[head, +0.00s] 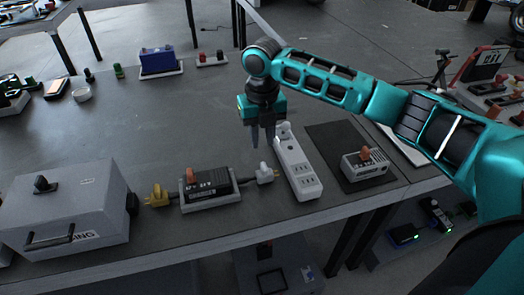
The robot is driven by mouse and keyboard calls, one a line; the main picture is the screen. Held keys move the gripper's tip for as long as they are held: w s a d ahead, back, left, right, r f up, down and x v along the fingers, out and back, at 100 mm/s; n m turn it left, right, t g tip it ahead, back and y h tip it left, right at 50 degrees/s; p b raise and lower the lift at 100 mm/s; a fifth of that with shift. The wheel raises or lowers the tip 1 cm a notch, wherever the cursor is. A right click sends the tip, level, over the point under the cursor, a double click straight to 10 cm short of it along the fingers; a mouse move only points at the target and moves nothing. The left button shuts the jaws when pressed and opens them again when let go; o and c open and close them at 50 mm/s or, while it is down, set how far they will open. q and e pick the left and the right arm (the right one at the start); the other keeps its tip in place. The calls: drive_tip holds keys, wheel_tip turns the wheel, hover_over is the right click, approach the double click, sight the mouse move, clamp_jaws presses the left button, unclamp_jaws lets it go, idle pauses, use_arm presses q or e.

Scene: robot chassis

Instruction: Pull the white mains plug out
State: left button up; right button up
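The white mains plug (265,173) lies low over the grey table at the left side of the white power strip (300,176). I cannot tell whether it touches the strip. A dark cable runs from the plug left to a black-topped device (210,185) with a reddish-brown knob. My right gripper (262,143) points down above and slightly behind the plug. Its two dark fingers are apart with nothing between them. My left gripper is not in view.
A yellow plug (157,195) is at the device's left side. A grey box with a handle (65,205) stands at front left. A small white device (366,165) sits on a dark mat (330,142) to the right. The table behind the black-topped device is clear.

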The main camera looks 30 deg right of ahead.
drive_tip(key=shift+r, duration=1.85)
